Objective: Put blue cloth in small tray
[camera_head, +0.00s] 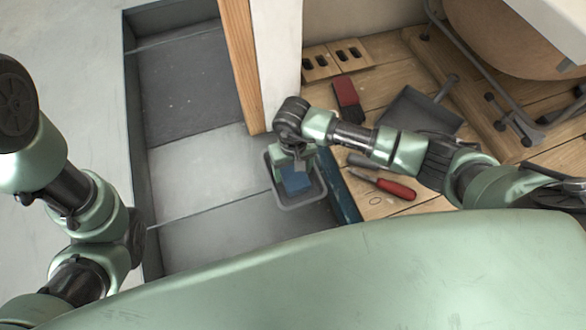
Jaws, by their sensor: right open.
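The blue cloth (296,181) shows as a small blue patch inside the small grey tray (317,190), which stands on the grey floor tiles. My right gripper (298,165) is directly above the tray and points down at the cloth. It is open; its fingers are small in the picture and partly hide the cloth and the tray's far side. Whether the fingers touch the cloth cannot be told. My left arm is at the left edge, and its gripper does not show.
A wooden post (240,65) stands behind the tray. The floor tiles left of the tray are clear.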

